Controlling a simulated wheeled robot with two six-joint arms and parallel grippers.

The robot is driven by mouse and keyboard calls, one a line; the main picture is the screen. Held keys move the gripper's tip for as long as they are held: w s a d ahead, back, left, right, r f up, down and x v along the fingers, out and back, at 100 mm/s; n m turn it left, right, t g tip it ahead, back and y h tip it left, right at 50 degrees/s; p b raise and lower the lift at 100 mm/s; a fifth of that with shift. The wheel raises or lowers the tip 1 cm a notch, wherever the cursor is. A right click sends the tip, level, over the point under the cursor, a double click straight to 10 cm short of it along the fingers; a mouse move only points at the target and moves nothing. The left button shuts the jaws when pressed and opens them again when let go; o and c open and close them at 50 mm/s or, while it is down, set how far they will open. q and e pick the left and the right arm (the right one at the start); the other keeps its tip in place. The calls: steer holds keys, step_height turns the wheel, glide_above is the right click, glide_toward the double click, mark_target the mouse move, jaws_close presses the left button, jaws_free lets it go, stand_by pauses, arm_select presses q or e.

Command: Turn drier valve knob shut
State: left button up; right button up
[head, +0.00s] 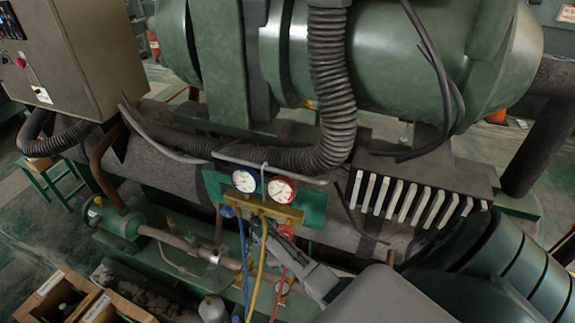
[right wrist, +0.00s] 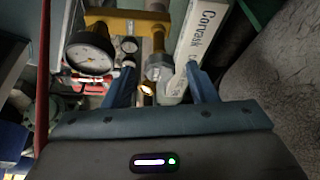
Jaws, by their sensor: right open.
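My right gripper (right wrist: 160,66) is open in the right wrist view, its two blue fingers apart. A silvery fitting (right wrist: 158,72) shows in the gap between them, beyond the fingertips, with no clear contact. I cannot tell for sure which part is the drier valve knob. In the head view my right arm reaches in from the lower right, behind the hoses and below the brass manifold (head: 262,209); its fingertips are hard to make out. A pipe (head: 165,237) with brass fittings runs along the lower left from a green flanged end (head: 120,221). My left gripper is not in view.
A blue-rimmed gauge (head: 245,181) and a red-rimmed gauge (head: 281,188) sit above the manifold. Blue, yellow (head: 257,275) and red hoses hang close around my right arm. A white part lettered "Corvask" (right wrist: 200,30) lies close by the right-hand finger. Wooden crates (head: 62,283) stand at lower left.

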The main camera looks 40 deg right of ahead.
steer(key=b+v, duration=0.1)
steer(key=v, duration=0.6)
stand_by(0.6)
